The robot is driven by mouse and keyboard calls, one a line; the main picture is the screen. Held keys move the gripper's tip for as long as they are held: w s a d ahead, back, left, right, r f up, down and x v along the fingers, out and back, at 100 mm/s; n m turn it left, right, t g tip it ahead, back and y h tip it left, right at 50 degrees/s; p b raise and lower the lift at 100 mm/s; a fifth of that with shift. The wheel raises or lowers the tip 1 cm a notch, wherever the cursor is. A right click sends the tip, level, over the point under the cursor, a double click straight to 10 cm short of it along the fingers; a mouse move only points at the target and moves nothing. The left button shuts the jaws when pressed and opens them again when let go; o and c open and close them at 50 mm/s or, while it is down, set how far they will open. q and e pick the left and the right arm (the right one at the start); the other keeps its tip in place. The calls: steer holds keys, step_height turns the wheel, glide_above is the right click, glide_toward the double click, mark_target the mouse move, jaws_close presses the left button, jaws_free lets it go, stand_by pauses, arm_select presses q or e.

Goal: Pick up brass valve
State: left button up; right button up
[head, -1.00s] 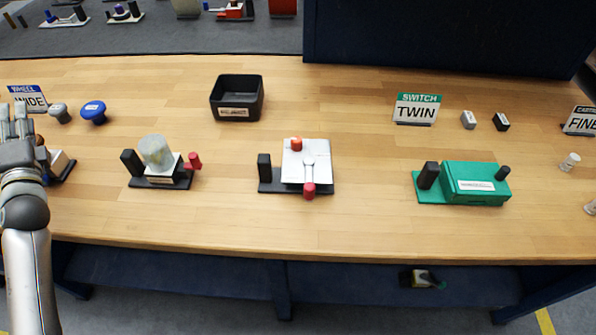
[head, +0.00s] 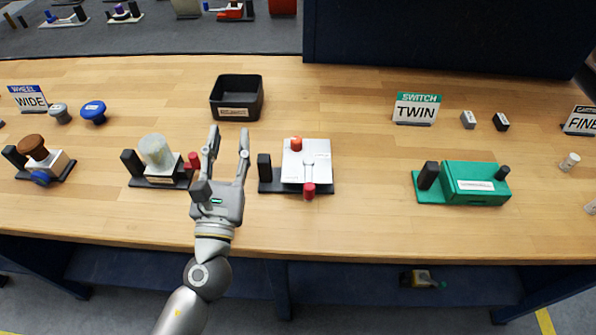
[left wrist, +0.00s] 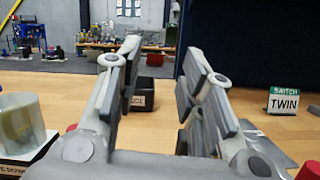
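No plainly brass valve can be made out. A pale, cloudy cylinder (head: 156,151) stands on a small base with a black post and a red knob, left of my left gripper (head: 229,141). The cylinder also shows at the left edge of the left wrist view (left wrist: 22,122), with a yellowish-green tint. A brown round knob (head: 33,146) sits on another base with a blue knob at the far left. My left gripper is open and empty, fingers pointing away over the table, between the cylinder's base and a light grey plate unit (head: 307,170). My right gripper is not in view.
A black open bin (head: 237,117) stands behind the gripper. A green box unit (head: 475,184) and a TWIN sign (head: 416,109) are to the right. A grey knob (head: 60,114) and a blue knob (head: 93,112) lie at the back left. The wooden table (head: 360,225) is clear in front.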

mark_target(263, 168)
arm_select(q)
steer(key=s+d+f+g, duration=0.1)
steer(key=s+f, duration=0.1)
steer(key=f, duration=0.1)
steer(key=s+d+f+n+g, duration=0.1)
steer(key=s+d+f, duration=0.1)
steer(key=f, duration=0.1)
steer(key=s+d+f+g+y, duration=0.1)
steer(key=s+f, duration=0.1)
steer(key=f, duration=0.1)
steer(key=shift+s+d+f+n, duration=0.15)
steer(key=shift+s+d+n, duration=0.2)
steer(key=shift+s+n, duration=0.05)
steer(key=shift+d+f, duration=0.1)
steer(key=w, duration=0.7)
steer(key=shift+f, duration=0.1)
steer(key=w, duration=0.4)
steer(key=shift+w+f, duration=0.2)
steer(key=shift+w, duration=0.2)
jaws_close()
steer(key=shift+r, duration=0.1)
